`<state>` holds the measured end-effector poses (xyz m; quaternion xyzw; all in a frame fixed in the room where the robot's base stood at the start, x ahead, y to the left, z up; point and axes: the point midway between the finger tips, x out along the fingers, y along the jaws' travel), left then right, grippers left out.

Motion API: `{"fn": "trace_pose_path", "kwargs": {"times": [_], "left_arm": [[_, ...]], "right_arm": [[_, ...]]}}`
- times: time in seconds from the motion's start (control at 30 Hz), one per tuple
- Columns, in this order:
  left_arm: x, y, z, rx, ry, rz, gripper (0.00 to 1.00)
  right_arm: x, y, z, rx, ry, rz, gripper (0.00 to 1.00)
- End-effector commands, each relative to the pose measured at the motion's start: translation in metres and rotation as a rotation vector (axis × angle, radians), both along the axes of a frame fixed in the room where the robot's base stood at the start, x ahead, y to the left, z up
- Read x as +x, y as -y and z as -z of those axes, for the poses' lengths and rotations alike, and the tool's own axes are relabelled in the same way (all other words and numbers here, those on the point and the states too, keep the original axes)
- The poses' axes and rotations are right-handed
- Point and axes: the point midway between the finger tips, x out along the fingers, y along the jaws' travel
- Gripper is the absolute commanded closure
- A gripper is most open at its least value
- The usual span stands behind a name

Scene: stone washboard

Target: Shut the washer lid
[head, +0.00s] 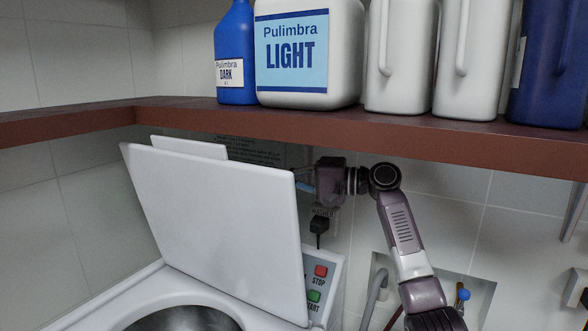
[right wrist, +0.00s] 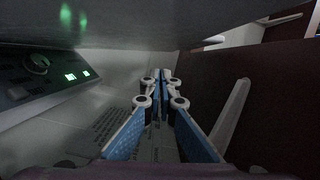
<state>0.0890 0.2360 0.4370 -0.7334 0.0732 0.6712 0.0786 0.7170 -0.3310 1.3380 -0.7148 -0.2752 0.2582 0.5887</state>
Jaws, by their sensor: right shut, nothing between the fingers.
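The white washer lid (head: 215,225) stands raised and tilted back over the washer (head: 165,290), whose round drum opening (head: 185,318) shows below it. My right gripper (head: 303,184) is at the lid's upper right edge, with its fingertips partly hidden behind the lid. In the right wrist view its blue-padded fingers (right wrist: 161,85) are closed together with nothing between them. A grey surface fills the top of that view, close to the fingers; I cannot tell whether they touch the lid. My left gripper is not in view.
A brown shelf (head: 430,135) runs above the lid and my right arm, carrying a blue bottle (head: 236,60), a Light detergent jug (head: 305,50) and other jugs. The control panel (head: 325,285) has red and green buttons. A wall recess (head: 470,290) lies at lower right.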

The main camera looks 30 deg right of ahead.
Motion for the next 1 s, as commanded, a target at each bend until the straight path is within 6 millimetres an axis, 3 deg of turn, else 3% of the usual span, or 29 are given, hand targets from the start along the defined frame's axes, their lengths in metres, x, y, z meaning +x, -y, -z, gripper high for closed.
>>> {"fn": "trace_pose_path", "kwargs": {"times": [0.3, 0.83, 1.0], "left_arm": [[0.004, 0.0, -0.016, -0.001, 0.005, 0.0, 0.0], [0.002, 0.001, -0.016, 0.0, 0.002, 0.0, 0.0], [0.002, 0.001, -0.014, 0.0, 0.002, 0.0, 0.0]], "right_arm": [[-0.019, -0.026, 0.006, -0.001, -0.001, 0.0, 1.0], [-0.022, -0.031, 0.008, -0.003, 0.001, 0.0, 1.0], [-0.023, -0.044, 0.011, -0.031, 0.017, -0.002, 1.0]]}}
